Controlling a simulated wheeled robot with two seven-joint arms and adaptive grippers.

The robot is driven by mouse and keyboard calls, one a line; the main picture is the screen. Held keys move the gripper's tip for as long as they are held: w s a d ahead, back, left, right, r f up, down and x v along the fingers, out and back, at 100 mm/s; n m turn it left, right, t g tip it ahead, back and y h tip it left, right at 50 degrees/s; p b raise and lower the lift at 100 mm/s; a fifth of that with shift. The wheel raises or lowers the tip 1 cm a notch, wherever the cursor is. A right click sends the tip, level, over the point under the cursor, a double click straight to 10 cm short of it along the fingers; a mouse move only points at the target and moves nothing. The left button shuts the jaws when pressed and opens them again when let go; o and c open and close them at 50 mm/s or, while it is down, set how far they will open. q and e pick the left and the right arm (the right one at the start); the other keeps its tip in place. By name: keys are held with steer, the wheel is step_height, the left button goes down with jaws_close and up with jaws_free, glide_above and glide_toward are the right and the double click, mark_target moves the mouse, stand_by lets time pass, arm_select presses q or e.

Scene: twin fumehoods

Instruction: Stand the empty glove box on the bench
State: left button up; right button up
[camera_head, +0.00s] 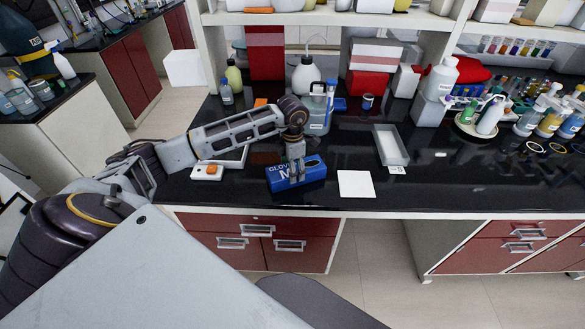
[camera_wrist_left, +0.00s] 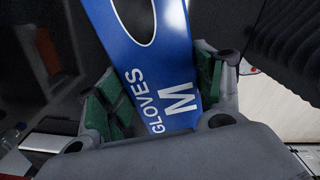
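The glove box is a blue carton marked "GLOVES M" (camera_head: 313,171), lying flat near the front edge of the black bench, with its label up. My left gripper (camera_head: 297,172) is down over it. In the left wrist view the box (camera_wrist_left: 160,60), with an oval opening in its face, lies between the green finger pads of my left gripper (camera_wrist_left: 160,98). One finger is on each long side, close against the box. Whether both pads press on it cannot be told. My right gripper is not in view.
On the bench (camera_head: 440,190), a white square pad (camera_head: 356,184) lies right of the box. A grey tray (camera_head: 390,146) is behind that pad. A small white device with an orange button (camera_head: 207,172) sits left. Bottles (camera_head: 306,76) stand behind. The bench front at right is clear.

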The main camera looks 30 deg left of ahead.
arm_select(q)
steer(key=o, duration=0.3)
steer(key=shift+o, duration=0.2)
steer(key=shift+r, duration=0.2)
step_height(320, 180, up, 12)
steer(key=b, duration=0.1)
steer(key=shift+b, duration=0.35)
stand_by(0.7)
